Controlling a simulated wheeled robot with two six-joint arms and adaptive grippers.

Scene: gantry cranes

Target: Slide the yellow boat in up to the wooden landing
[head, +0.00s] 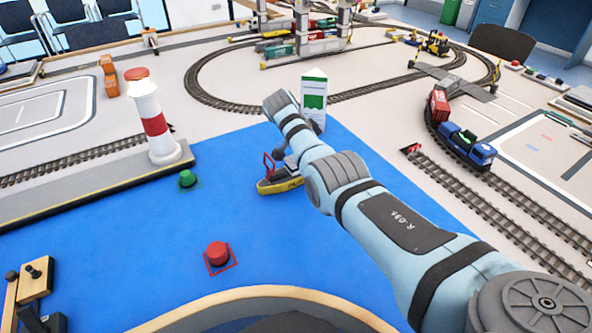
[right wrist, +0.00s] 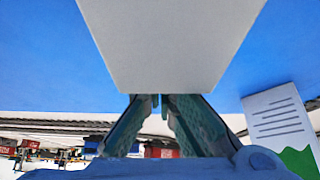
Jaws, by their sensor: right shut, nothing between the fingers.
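The yellow boat (head: 281,187), with a dark upper part and a red frame, floats on the blue water area in the head view. A small wooden block with a black knob, perhaps the wooden landing (head: 37,276), is at the lower left edge, well apart from the boat. My right arm reaches over the water from the right, its end just above and behind the boat. My right gripper (right wrist: 160,100) is shut and empty in the right wrist view; in the head view its fingers are not clear. A pale flat-faced block fills the wrist view ahead of the fingertips; I cannot tell what it is. My left gripper is not in view.
A red-and-white lighthouse (head: 155,125) stands on the left quay. A white-and-green carton (head: 314,95) is behind my arm. Train tracks lie at right.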

